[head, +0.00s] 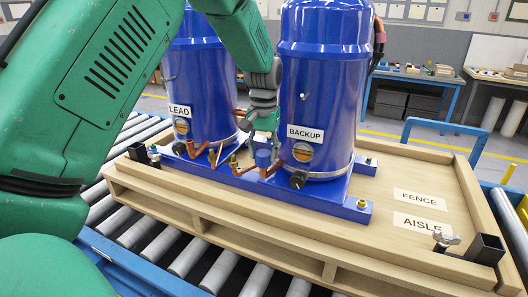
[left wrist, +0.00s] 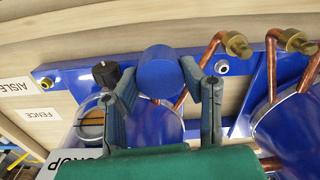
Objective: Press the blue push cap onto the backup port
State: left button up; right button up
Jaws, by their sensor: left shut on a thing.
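My left gripper (head: 264,140) is shut on the blue push cap (head: 263,159), low in front of the compressor labelled BACKUP (head: 322,80). In the left wrist view my left gripper (left wrist: 157,72) has a finger on each side of the round blue cap (left wrist: 160,75). A bent copper pipe (head: 274,168) runs right beside the cap. The backup port cannot be made out behind the cap and fingers, so I cannot tell whether the cap touches it. My right gripper is in neither view.
The LEAD compressor (head: 203,85) stands to the left. Copper pipes with brass fittings (left wrist: 237,44) and a black knob (left wrist: 106,74) flank the cap. Both compressors share a wooden pallet (head: 385,245) on a roller conveyor (head: 140,233). Clamps (head: 485,248) sit at its corners.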

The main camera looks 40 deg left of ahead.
aim_at(264, 153)
pick_arm(q)
jog(key=o, duration=1.2)
jog(key=shift+r, duration=0.3)
notch_tip(264, 153, up, 11)
jog(key=shift+w+r, duration=0.1)
